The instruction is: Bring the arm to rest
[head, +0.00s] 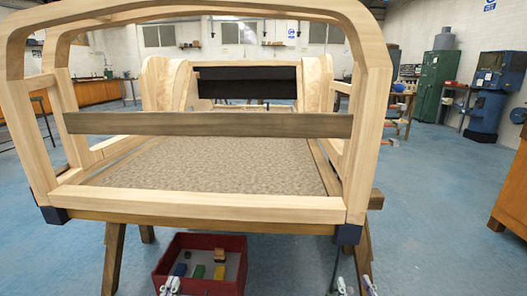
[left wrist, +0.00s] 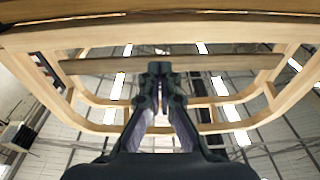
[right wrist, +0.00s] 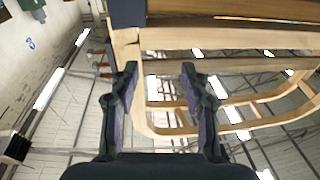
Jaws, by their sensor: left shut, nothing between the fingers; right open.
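My left gripper (head: 170,286) shows at the bottom edge of the head view, in front of the red bin. In the left wrist view its fingertips (left wrist: 160,69) meet with nothing between them. My right gripper (head: 355,285) is low at the bottom right of the head view, below the frame's right front corner. In the right wrist view its fingers (right wrist: 160,75) stand wide apart and empty. Both grippers are apart from the wooden bodyframe (head: 200,203). Most of both arms is out of the head view.
The bodyframe rests on trestles (head: 114,255), with a dark crossbar (head: 210,123) across its front hoop. A red bin (head: 236,285) with several small coloured blocks is under the front edge. Blue floor between is clear.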

